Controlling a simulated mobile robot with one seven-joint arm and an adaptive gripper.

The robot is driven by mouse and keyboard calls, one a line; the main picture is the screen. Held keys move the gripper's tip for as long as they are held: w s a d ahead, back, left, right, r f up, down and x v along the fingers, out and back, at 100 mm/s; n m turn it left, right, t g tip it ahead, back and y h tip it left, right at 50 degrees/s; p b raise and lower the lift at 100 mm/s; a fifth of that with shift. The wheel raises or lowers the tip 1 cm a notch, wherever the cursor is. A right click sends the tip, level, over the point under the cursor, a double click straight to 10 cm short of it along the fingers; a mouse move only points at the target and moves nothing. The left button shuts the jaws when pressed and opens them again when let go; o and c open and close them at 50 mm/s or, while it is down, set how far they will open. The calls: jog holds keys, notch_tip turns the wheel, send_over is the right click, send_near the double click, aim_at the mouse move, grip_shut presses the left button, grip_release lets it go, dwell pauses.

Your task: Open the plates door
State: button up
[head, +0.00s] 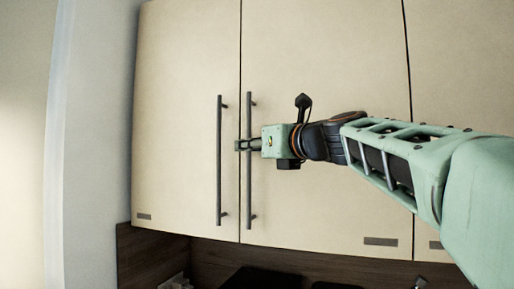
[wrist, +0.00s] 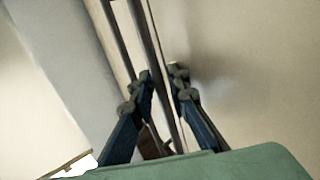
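Two tall beige cabinet doors with dark vertical bar handles meet in the head view, the left door (head: 180,120) and the wider right door (head: 330,70). The small labels low on them are too small to read, so I cannot tell which is the plates door. Both look shut. My gripper (head: 243,145) is at mid-height of the right door's handle (head: 250,190). In the wrist view my gripper (wrist: 161,75) has its fingers apart, one on each side of that handle (wrist: 153,35), with small gaps. The left door's handle (head: 219,180) is just left of the fingers.
A third door (head: 460,80) is at the right, partly behind my arm. A pale wall (head: 95,130) stands close on the left. Below the cabinets is a dark wood panel (head: 215,255) with dark items at the bottom edge.

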jog(key=shift+s+r, duration=0.1)
jog(key=shift+c, duration=0.4)
grip_shut()
jog(key=shift+s, duration=0.1)
